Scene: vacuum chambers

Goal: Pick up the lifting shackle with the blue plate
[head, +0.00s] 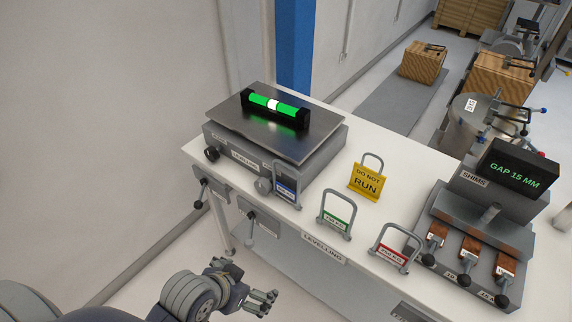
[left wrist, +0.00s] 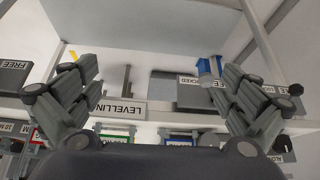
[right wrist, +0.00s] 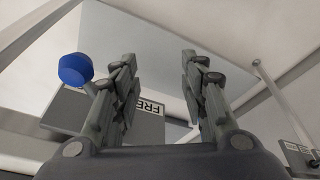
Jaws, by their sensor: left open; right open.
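The lifting shackle with the blue plate (head: 286,190) stands upright at the table's front edge, close against the levelling unit. It also shows upside down in the left wrist view (left wrist: 178,139), small and partly cut off by the table edge. Similar shackles with a green plate (head: 337,218) and a red plate (head: 392,256) stand to its right. My left gripper (head: 264,299) is open and empty, in front of and below the table edge, apart from the shackle. My right gripper (right wrist: 159,60) is open and empty; it shows only in the right wrist view.
The levelling unit (head: 240,158) carries a green-lit level (head: 274,106). A yellow "DO NOT RUN" sign (head: 365,182) stands behind the shackles. The shims unit (head: 480,222) is at right. Levers (head: 201,194) hang on the table front. A blue knob (right wrist: 75,68) is near my right gripper.

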